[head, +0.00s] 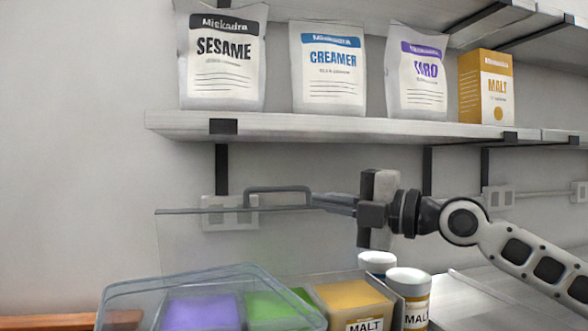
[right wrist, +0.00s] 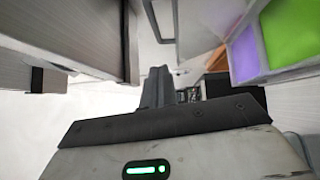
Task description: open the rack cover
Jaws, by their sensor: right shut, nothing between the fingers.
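The rack cover (head: 215,245) is a clear panel that stands roughly upright behind the food rack in the head view. Its dark handle (head: 276,189) is at the top edge and also shows at the top of the right wrist view (right wrist: 151,20). My right gripper (head: 330,201) comes in from the right, shut and empty, with its fingertips close to the handle's right end. I cannot tell whether they touch. The shut fingers also show in the right wrist view (right wrist: 156,88). My left gripper is not in view.
The rack holds purple (head: 203,312), green (head: 275,307) and yellow (head: 353,300) contents, with a clear angled lid (head: 190,278) at the front left. White-capped jars (head: 410,282) stand at its right. A shelf (head: 330,127) with bags and a box is above my gripper.

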